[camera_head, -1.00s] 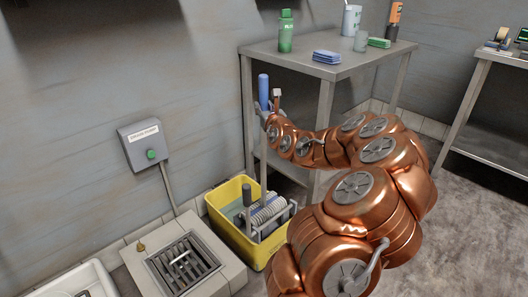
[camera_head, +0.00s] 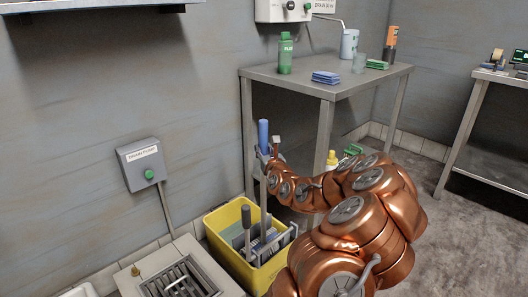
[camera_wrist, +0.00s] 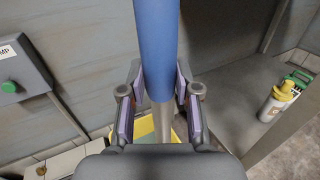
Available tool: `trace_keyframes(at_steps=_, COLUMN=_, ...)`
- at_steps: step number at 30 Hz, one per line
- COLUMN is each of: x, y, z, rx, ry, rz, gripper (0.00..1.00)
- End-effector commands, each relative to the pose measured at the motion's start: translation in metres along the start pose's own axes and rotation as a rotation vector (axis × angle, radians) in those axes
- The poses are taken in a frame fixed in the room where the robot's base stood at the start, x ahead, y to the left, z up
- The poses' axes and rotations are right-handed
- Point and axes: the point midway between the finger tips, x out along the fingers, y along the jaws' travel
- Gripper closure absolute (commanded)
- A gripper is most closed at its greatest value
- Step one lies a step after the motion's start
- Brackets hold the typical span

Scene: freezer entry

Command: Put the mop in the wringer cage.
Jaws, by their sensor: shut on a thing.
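In the wrist view the blue grip (camera_wrist: 157,45) stands between the fingers. The mop is about upright, its grey shaft (camera_head: 263,195) running down into the yellow bucket (camera_head: 236,252). The wringer cage (camera_head: 291,232) sits in the bucket's right part, with a grey lever (camera_head: 246,216) beside the shaft. The mop head is low at the cage; its strands are mostly hidden, and I cannot tell how deep it sits.
A steel table (camera_head: 300,75) with bottles and cloths stands behind the bucket. A grey box with a green button (camera_head: 149,173) is on the wall at left, above a floor drain (camera_head: 180,280). A yellow-topped spray bottle (camera_head: 331,161) stands below the table.

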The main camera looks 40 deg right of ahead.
Motion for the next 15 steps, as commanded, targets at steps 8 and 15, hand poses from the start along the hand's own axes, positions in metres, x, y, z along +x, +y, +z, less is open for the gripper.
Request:
trace_keyframes(at_steps=8, x=0.0001, y=-0.0001, z=-0.0022, rx=0.0, ry=-0.001, rz=0.0, gripper=0.58)
trace_keyframes(at_steps=15, x=0.0001, y=0.0, z=-0.0027, rx=0.0, ry=0.0, rz=0.0, gripper=0.43)
